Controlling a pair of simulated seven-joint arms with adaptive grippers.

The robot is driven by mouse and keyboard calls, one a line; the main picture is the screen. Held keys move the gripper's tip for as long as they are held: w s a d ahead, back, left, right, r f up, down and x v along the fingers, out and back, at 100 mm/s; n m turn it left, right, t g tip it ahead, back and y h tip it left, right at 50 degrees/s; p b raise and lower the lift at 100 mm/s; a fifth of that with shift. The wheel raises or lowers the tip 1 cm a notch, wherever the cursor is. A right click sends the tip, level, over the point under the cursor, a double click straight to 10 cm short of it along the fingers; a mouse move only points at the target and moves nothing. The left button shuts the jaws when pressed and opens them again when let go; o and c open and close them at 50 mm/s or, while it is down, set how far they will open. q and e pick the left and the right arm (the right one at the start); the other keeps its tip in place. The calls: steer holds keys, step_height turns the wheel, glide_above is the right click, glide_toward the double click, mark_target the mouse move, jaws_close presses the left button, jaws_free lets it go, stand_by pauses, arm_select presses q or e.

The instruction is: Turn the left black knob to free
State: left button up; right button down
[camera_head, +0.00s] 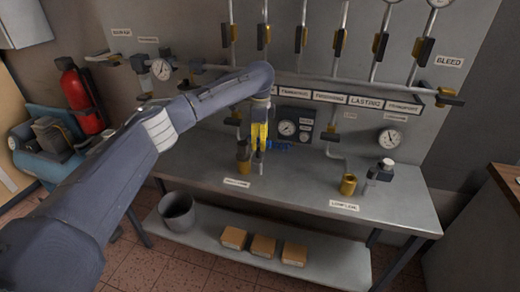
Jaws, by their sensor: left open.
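My left arm reaches in from the left and across to the bench. Its gripper (259,157) is open, pointing down over the left fitting on the bench top. A brass-coloured fitting with a dark top (243,160) stands just left of the gripper, behind a white label (236,182). The left black knob cannot be told apart clearly; the gripper and small blue parts cover that spot. I cannot tell if the fingers touch anything. My right gripper is not in view.
The steel bench (300,185) carries a brass fitting (348,184) and a dark valve with a pale top (382,170) at the right. Gauges, pipes and several valves line the wall. A bucket (177,212) and boxes (263,246) sit on the lower shelf.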

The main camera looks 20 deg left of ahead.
arm_select(q)
step_height(320, 180, up, 6)
steer(key=shift+r, duration=0.2)
stand_by(0.4)
